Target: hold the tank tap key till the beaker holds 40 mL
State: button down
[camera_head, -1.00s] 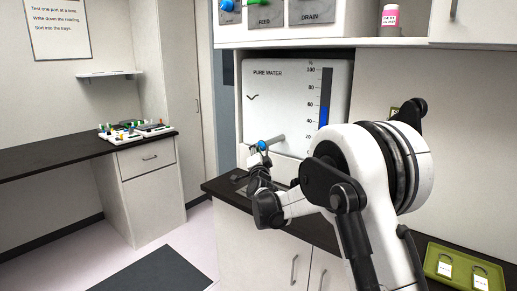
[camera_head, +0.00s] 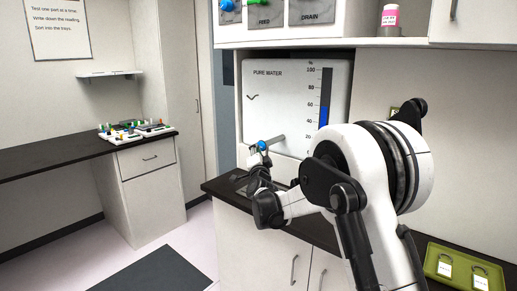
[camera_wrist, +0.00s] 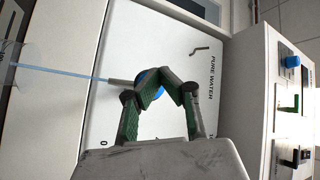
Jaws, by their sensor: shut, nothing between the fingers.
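The white tank (camera_head: 283,92) marked PURE WATER stands at the back in the head view, its blue gauge column a little below 60 %. Its blue tap key (camera_head: 262,146) is at the spout; it also shows in the wrist view (camera_wrist: 147,80), partly hidden behind my fingers. My gripper (camera_wrist: 164,73) is shut and empty, its tips at the key and seemingly against it. A thin blue water stream (camera_wrist: 65,73) runs from the spout into the clear beaker (camera_wrist: 9,68), cut off at the left edge of the wrist view. The beaker's level is not readable.
A panel with FEED and DRAIN knobs (camera_head: 264,12) is above the tank. A green tray (camera_head: 432,262) with labelled items lies at the right on the dark counter. A side bench (camera_head: 60,156) at the left carries small parts.

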jog(key=shift+s, duration=0.1)
jog(key=shift+s+a, duration=0.6)
jog(key=shift+s, duration=0.05)
jog(key=shift+s, duration=0.1)
jog(key=shift+s+a+b, duration=0.35)
jog(key=shift+s+a, duration=0.4)
jog(key=shift+s, duration=0.2)
jog(key=shift+s+a+b, duration=0.3)
jog(key=shift+s+a, duration=0.45)
jog(key=shift+s, duration=0.2)
